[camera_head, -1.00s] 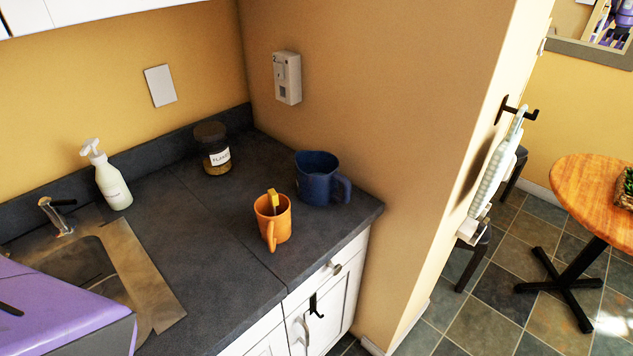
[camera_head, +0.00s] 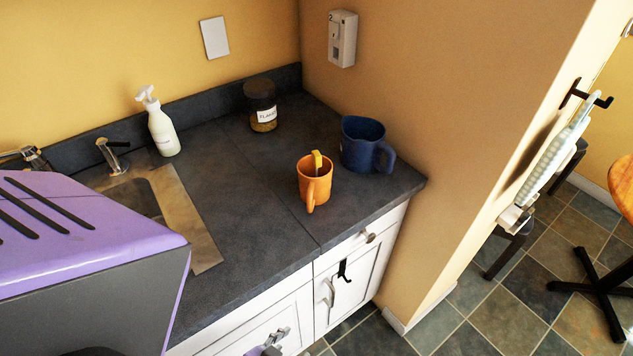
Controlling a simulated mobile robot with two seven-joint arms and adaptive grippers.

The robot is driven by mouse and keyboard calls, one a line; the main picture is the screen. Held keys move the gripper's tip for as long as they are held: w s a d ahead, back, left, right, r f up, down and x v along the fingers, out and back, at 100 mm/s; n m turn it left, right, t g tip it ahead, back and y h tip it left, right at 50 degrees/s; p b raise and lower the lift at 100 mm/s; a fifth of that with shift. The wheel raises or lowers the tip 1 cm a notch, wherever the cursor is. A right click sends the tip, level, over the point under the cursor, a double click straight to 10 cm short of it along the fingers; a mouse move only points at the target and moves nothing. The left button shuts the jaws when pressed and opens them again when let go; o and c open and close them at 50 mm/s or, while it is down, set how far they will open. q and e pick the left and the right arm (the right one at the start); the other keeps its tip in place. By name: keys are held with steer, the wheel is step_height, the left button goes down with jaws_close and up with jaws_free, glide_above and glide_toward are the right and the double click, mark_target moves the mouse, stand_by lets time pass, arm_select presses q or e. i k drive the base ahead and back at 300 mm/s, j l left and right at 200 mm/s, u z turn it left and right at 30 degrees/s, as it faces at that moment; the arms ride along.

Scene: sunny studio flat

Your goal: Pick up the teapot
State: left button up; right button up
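I see no thing with a clear teapot spout. A dark blue jug (camera_head: 362,148) with a side handle stands upright on the counter near its right end, against the tan wall. Its handle points right. An orange mug (camera_head: 314,184) with a yellow piece sticking up from it stands in front and to the left of the jug, with its handle toward me. The two stand close together. A small grey and purple part at the bottom edge is cut off and unclear.
The dark counter (camera_head: 232,192) is clear left of the mug. A labelled jar (camera_head: 264,118), a soap bottle (camera_head: 162,130) and a sink (camera_head: 186,205) are farther left. White cabinets (camera_head: 345,270) with handles are below. A large purple body covers the lower left.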

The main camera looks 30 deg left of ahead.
mark_target(363, 144)
steer(key=i+l+u, duration=0.1)
steer(key=i+u, duration=0.25)
steer(key=i+l+u, duration=0.15)
steer(key=u, duration=0.25)
